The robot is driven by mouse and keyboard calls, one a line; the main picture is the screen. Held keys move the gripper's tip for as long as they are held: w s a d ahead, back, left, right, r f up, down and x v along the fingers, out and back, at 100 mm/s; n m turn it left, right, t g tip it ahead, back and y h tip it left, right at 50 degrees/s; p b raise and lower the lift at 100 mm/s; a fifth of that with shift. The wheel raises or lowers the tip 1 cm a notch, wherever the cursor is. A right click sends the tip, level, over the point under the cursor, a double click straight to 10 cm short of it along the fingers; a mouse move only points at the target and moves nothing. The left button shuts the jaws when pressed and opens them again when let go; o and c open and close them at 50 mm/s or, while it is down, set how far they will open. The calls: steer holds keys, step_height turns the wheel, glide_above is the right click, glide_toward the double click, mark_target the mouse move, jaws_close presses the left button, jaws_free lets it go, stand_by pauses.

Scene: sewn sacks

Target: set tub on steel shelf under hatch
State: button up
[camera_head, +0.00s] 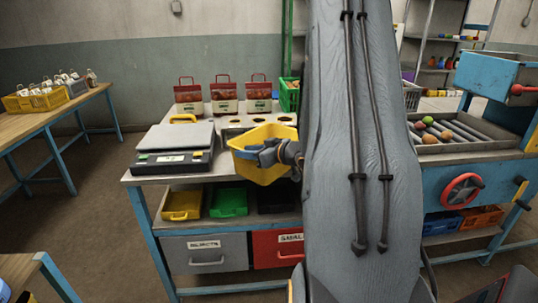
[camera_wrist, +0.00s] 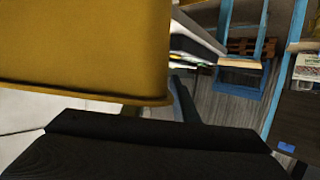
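A yellow tub (camera_head: 250,168) is at the front of the middle workbench, beside the scale, and overlaps the bench's front edge. My gripper (camera_head: 272,153) is at the tub's near side and looks shut on its wall. In the wrist view the tub (camera_wrist: 85,45) fills the upper left, right against the dark gripper part (camera_wrist: 150,145); the fingertips are hidden. Whether the tub touches the bench is hard to tell. No shelf clearly under a hatch can be made out; a grey rack (camera_head: 437,48) stands at the back right, partly behind my arm.
A scale (camera_head: 176,145) and several red-labelled bags (camera_head: 223,96) are on the bench. Yellow (camera_head: 182,206) and green (camera_head: 229,201) trays sit below, over labelled drawers. A blue machine with a roller bed (camera_head: 462,133) stands right. My arm hides the middle. Floor at left is clear.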

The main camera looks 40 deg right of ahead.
steer(key=shift+w+a+f, duration=0.1)
steer(key=shift+w, duration=0.2)
steer(key=shift+c, duration=0.4)
jaws_close()
stand_by(0.9)
